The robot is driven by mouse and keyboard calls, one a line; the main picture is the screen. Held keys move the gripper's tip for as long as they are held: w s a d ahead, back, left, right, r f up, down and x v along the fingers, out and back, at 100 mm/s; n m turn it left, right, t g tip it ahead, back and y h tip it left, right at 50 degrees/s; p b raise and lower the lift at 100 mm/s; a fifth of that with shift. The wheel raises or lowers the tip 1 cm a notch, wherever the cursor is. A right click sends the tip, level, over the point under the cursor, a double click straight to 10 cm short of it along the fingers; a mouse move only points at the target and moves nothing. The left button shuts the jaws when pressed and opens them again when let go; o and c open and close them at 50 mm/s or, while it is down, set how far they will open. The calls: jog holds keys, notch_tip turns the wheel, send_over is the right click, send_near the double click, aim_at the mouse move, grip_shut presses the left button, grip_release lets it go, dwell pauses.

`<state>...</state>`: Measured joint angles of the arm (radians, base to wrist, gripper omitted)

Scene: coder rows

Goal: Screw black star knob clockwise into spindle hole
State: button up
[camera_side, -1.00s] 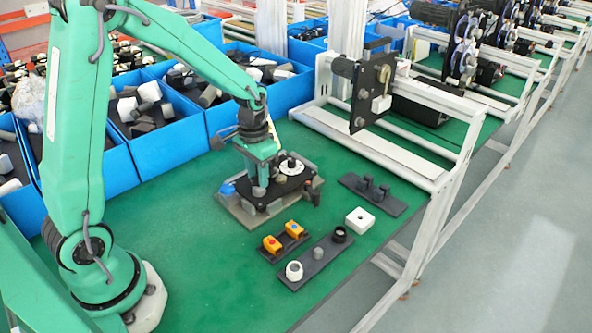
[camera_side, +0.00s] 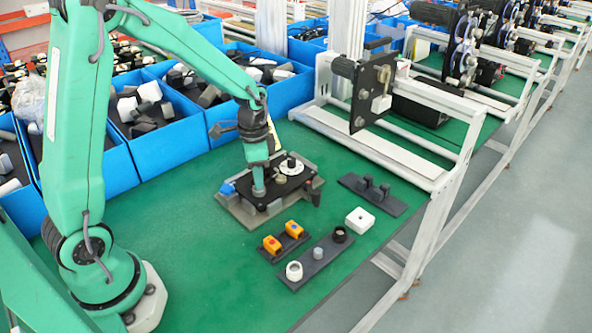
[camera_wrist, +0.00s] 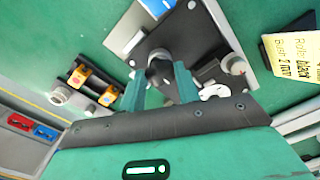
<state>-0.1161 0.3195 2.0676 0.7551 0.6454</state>
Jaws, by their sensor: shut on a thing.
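My gripper (camera_side: 258,190) points down over the left part of the black plate (camera_side: 262,209) on its grey base (camera_side: 240,217). In the wrist view my gripper (camera_wrist: 160,82) has its two green fingers on either side of a dark round knob (camera_wrist: 158,71), which sits at the plate and is held between them. The fingers hide the knob in the side view. Its star shape and the spindle hole beneath it cannot be made out. A white disc (camera_side: 291,168) with a black centre stands on the plate behind the gripper.
Two orange-yellow boxes (camera_side: 271,244) and a dark strip (camera_side: 318,262) with round parts lie in front. A white block (camera_side: 360,219) and a dark holder (camera_side: 373,194) are at right. Blue bins (camera_side: 163,134) line the back. Green table at left is clear.

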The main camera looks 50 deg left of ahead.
jog(key=m, duration=0.5)
jog(key=shift+m, duration=0.8)
jog(key=shift+m, duration=0.3)
jog(key=m, duration=0.2)
jog(key=shift+m, duration=0.4)
jog(key=m, duration=0.4)
jog(key=shift+m, duration=2.6)
jog(key=o, duration=1)
